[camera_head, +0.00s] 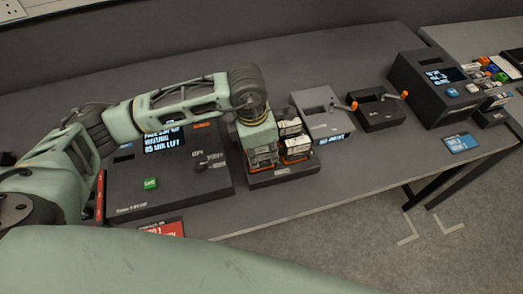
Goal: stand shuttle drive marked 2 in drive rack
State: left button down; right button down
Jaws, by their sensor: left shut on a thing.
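My left gripper (262,158) reaches down at the left part of the drive rack (284,176), a low dark tray at the table's front edge. It is shut on what looks like a shuttle drive, a dark block with orange edging. The gripper hides most of it, and I cannot read its mark or tell whether it rests in the rack. Beside it on the right, other drives with white tops (290,127) and orange edges stand upright in the rack. Their marks are too small to read. My right gripper is not in view.
A dark console (135,190) with a screen and green button lies left of the rack. Behind and right are a grey box (322,113) and a black box (377,112) with orange-knobbed cranks. A large dark unit (428,88) stands further right.

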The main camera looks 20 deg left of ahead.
pick_arm(q)
jog(key=c, duration=1.5)
grip_release()
jog(key=shift+o, duration=0.2)
jog(key=o, duration=0.3)
jog(key=shift+o, duration=0.2)
jog(key=shift+r+p, duration=1.9)
jog(key=shift+r, duration=1.9)
